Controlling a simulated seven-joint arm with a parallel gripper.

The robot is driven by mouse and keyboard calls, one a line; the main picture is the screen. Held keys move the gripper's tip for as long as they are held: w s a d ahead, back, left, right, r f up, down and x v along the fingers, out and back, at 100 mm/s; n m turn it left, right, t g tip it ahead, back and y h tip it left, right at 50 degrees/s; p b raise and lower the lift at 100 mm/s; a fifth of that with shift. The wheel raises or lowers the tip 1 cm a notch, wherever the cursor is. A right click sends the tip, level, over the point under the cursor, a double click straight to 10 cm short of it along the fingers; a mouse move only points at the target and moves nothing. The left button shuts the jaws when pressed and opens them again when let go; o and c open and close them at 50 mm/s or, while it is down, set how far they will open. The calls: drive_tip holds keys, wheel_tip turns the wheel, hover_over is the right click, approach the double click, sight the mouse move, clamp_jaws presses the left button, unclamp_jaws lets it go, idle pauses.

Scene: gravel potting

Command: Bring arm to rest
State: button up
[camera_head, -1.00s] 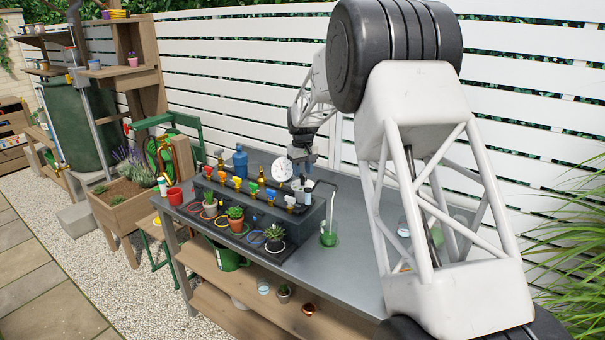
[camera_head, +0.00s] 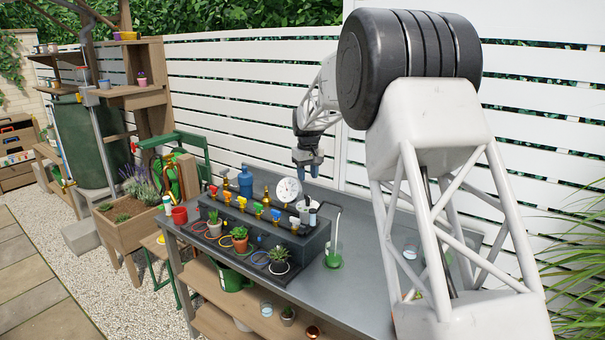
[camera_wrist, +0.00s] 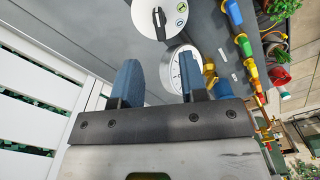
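My gripper (camera_head: 309,162) hangs above the back part of the potting bench (camera_head: 362,270), pointing down. In the wrist view its two blue fingers (camera_wrist: 159,84) stand apart with nothing held between them. A white dial gauge (camera_head: 289,190) stands to the left of the gripper and also shows partly behind a finger in the wrist view (camera_wrist: 175,70).
A dark station with coloured taps (camera_head: 259,209) and potted succulents (camera_head: 239,239) fills the bench's left part. A green-based glass (camera_head: 333,257) stands to the right of it. A white slatted fence (camera_head: 250,75) runs behind. Grey bench top near the middle is clear.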

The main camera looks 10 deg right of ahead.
drive_tip(key=s+r+m, duration=0.1)
drive_tip(key=s+r, duration=0.3)
drive_tip(key=s, duration=0.7)
drive_tip(key=s+a+r+t, duration=0.1)
drive_tip(key=s+r, duration=0.2)
drive_tip(key=s, duration=0.8)
drive_tip(key=s+r+m, duration=0.1)
drive_tip(key=s+r, duration=0.3)
drive_tip(key=s, duration=0.7)
drive_tip(key=s+f, duration=0.4)
drive_tip(key=s, duration=1)
drive_tip(key=s+a+f+m+t, duration=0.1)
drive_tip(key=s+f, duration=0.2)
drive_tip(key=s, duration=1.2)
drive_tip(key=shift+s+f+t, duration=0.2)
drive_tip(key=shift+f+t, duration=0.1)
drive_tip(key=shift+f, duration=0.1)
